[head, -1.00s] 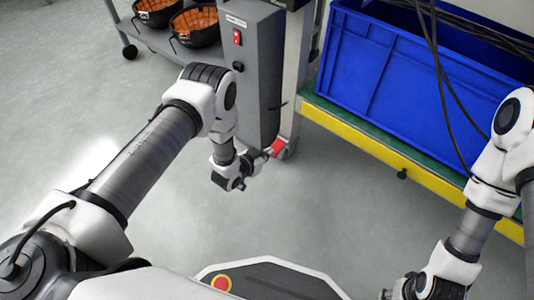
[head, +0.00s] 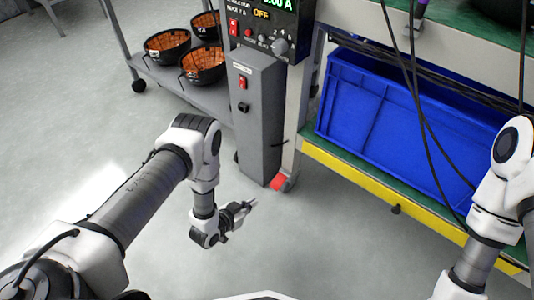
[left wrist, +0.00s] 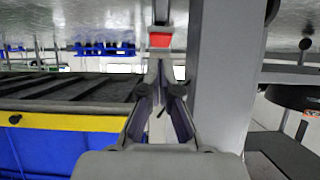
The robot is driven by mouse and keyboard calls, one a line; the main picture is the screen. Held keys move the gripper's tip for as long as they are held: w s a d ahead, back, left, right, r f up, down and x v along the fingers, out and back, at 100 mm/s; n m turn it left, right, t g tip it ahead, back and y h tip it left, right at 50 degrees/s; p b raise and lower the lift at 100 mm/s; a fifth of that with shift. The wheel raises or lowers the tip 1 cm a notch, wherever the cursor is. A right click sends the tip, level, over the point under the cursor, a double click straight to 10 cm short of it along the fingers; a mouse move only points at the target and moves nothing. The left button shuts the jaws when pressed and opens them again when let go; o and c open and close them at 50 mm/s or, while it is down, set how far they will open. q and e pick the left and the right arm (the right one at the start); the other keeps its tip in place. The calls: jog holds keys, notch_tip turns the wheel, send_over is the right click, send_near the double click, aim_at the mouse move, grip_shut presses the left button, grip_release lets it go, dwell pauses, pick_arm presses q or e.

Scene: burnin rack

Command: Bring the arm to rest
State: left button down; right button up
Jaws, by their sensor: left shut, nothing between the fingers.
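My left arm comes in from the left of the head view. Its gripper (head: 246,207) hangs low over the open floor, in front of the grey power cabinet (head: 255,110), apart from it. The left gripper is shut and empty; its fingers also show in the left wrist view (left wrist: 158,72), meeting at the tips. My right arm (head: 490,205) shows at the right edge of the head view. Its gripper is outside the frame.
A blue bin (head: 390,125) sits on the rack's lower shelf, above a yellow edge beam (head: 400,198). Black baskets (head: 203,66) with orange contents stand on a grey cart at the back. Black cables hang before the bin. The grey floor (head: 320,245) is clear.

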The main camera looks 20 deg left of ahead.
pick_arm(q)
jog(key=w+r, duration=0.4)
jog(key=r, duration=0.2)
jog(key=s+a+r+n+g+y, duration=0.15)
jog(key=s+g, duration=0.45)
jog(key=s, duration=0.9)
jog(key=s+a+r+n+g+y, duration=0.1)
jog(key=s+a+n+g+y, duration=0.15)
jog(key=s+g, duration=0.75)
jog(key=s+r+t+p, duration=0.2)
jog(key=r+p, duration=1.6)
jog(key=p, duration=0.1)
jog(key=s+r+t+p, duration=0.2)
jog(key=r+p, duration=1.7)
jog(key=shift+s+d+r, duration=0.15)
jog(key=shift+d+r, duration=0.1)
jog(key=shift+d, duration=0.15)
